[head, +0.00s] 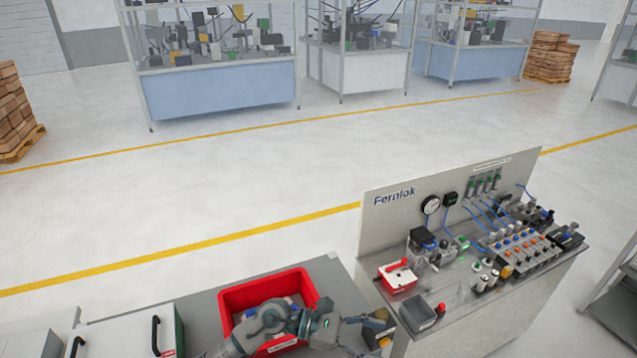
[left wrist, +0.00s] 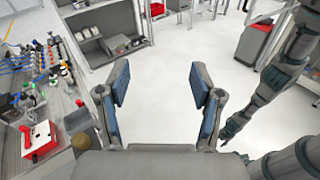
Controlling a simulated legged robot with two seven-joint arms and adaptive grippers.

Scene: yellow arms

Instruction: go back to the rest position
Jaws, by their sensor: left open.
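My left gripper (left wrist: 162,95) is open in the left wrist view, with its blue-padded fingers spread wide and only floor between them. In the head view the left arm comes in at the bottom, passes in front of the red bin, and its gripper (head: 380,332) is beside the front left corner of the workbench. Grey limbs of mine show at the right of the left wrist view. One narrows to what looks like my right gripper (left wrist: 230,132), too small to tell its jaws. The right gripper does not show in the head view.
The red bin (head: 228,296) stands on a grey table left of the workbench (head: 500,325) with its Fernlok panel (head: 375,215). Open floor (head: 200,200) lies behind.

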